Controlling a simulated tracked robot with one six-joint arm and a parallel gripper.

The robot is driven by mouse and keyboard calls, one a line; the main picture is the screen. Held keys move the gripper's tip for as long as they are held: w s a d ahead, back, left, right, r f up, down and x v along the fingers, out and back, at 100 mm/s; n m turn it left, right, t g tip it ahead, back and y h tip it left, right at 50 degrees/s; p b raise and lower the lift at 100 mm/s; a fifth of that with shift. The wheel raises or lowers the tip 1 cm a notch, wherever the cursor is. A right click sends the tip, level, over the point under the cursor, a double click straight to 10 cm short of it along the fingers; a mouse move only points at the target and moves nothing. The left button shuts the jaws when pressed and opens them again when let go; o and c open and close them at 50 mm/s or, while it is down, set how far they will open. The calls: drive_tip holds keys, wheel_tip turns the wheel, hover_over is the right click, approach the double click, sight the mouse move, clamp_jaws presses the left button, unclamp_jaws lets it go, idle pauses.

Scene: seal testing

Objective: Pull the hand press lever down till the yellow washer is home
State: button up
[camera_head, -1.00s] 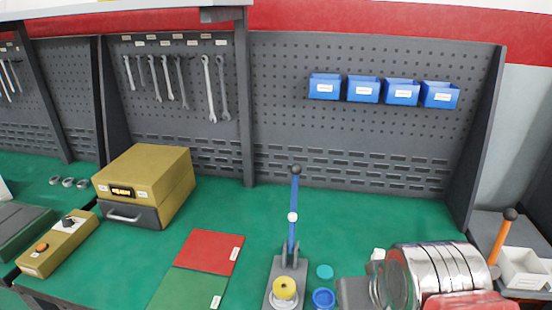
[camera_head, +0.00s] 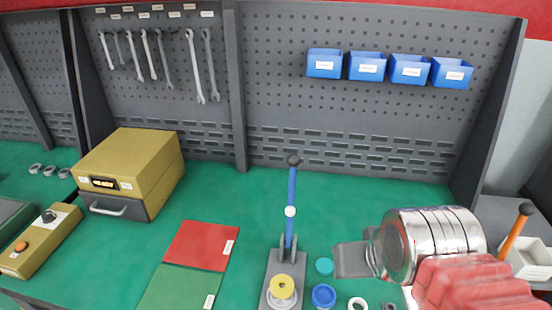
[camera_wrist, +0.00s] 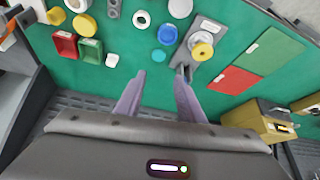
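The hand press (camera_head: 270,300) stands at the front middle of the bench. Its blue lever (camera_head: 291,190) is upright, with a black knob on top and a white collar midway. The yellow washer (camera_head: 282,286) sits on top of a pale round part on the press. In the wrist view the press (camera_wrist: 209,25) and the yellow washer (camera_wrist: 203,51) are at upper right. My gripper (camera_wrist: 160,73) is open and empty, the right finger overlapping the press's bracket end. The lever is not clear there. In the head view my arm is right of the press; the fingertips are not visible.
A teal disc (camera_head: 324,266), a blue ring (camera_head: 323,296) and a white ring (camera_head: 358,304) lie right of the press. Red (camera_head: 202,245) and green mats lie left. A yellow box (camera_head: 130,165) stands farther left. The pegboard (camera_head: 330,100) rises behind. Green bench behind the lever is clear.

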drive_tip(key=shift+o, duration=1.1)
drive_tip(key=shift+w+a+f, duration=0.1)
drive_tip(key=shift+a, duration=0.05)
drive_tip(key=w+a+m+g+y, duration=0.5)
drive_tip(key=w+a+m+y, duration=0.2)
drive_tip(key=w+m+y, duration=0.4)
drive_tip(key=w+d+r+m+t+y, duration=0.1)
drive_tip(key=w+d+r+m+y, duration=0.2)
drive_tip(key=w, duration=0.3)
drive_tip(key=w+d+r+m+t+y, duration=0.1)
drive_tip(key=w+d+r+m+y, duration=0.2)
drive_tip(key=w+d+m, duration=0.1)
drive_tip(key=shift+w+d+m+t+y, duration=0.3)
drive_tip(key=shift+w+m+t, duration=0.1)
drive_tip(key=shift+w+m, duration=0.6)
drive_tip(key=shift+s+a, duration=0.15)
